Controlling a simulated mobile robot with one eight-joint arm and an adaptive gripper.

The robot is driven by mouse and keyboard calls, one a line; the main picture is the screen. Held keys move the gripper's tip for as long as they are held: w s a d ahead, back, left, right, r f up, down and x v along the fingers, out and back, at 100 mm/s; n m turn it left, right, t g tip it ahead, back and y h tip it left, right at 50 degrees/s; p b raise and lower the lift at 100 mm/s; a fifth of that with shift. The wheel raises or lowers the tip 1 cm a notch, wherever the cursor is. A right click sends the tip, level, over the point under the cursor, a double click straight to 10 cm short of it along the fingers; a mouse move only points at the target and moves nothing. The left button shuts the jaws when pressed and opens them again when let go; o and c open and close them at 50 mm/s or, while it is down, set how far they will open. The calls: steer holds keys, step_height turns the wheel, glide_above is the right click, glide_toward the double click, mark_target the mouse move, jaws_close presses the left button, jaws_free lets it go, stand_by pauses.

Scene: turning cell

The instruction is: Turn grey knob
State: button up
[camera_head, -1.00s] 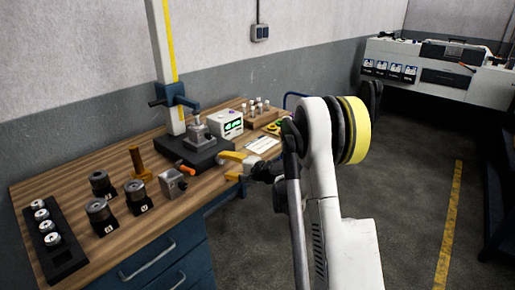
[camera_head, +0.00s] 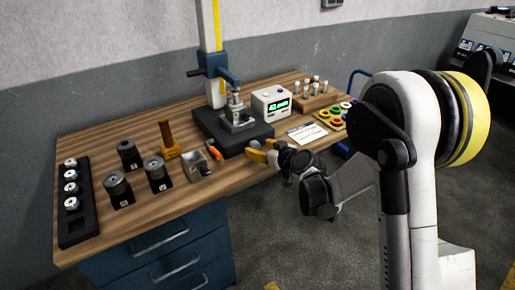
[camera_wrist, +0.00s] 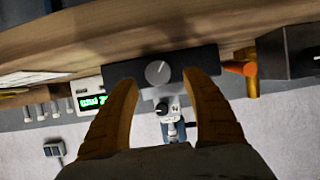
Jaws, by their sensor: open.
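The grey knob (camera_wrist: 158,72) is a round dial with a light pointer mark, on the front of a dark base block (camera_wrist: 120,74) in the wrist view. The block also shows in the head view (camera_head: 210,122), where I cannot make out the knob. My gripper (camera_head: 262,150) has yellow fingers and is in front of the block at the table's edge. In the wrist view my gripper (camera_wrist: 160,78) is open, its fingertips on either side of the knob. I see no contact with the knob.
A display box (camera_head: 271,102) with green digits stands right of the fixture. An orange-brown post (camera_head: 167,135), a grey metal block (camera_head: 197,167) and several dark cylinders stand to the left. A black tray (camera_head: 77,236) is at far left. A paper sheet (camera_head: 307,132) lies at right.

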mark_target(255, 147)
steer(key=shift+b+x, duration=0.4)
steer(key=shift+x, duration=1.55)
steer(key=shift+d, duration=0.1)
steer(key=c, duration=1.2)
steer(key=n+t+h+b, duration=0.1)
steer(key=n+b, duration=0.1)
steer(key=n, duration=0.1)
steer(key=shift+f+h, duration=0.1)
steer(key=shift+h, duration=0.2)
steer(key=shift+n+t+h+b, duration=0.5)
steer(key=shift+n+t, duration=0.2)
steer(key=shift+n, duration=0.3)
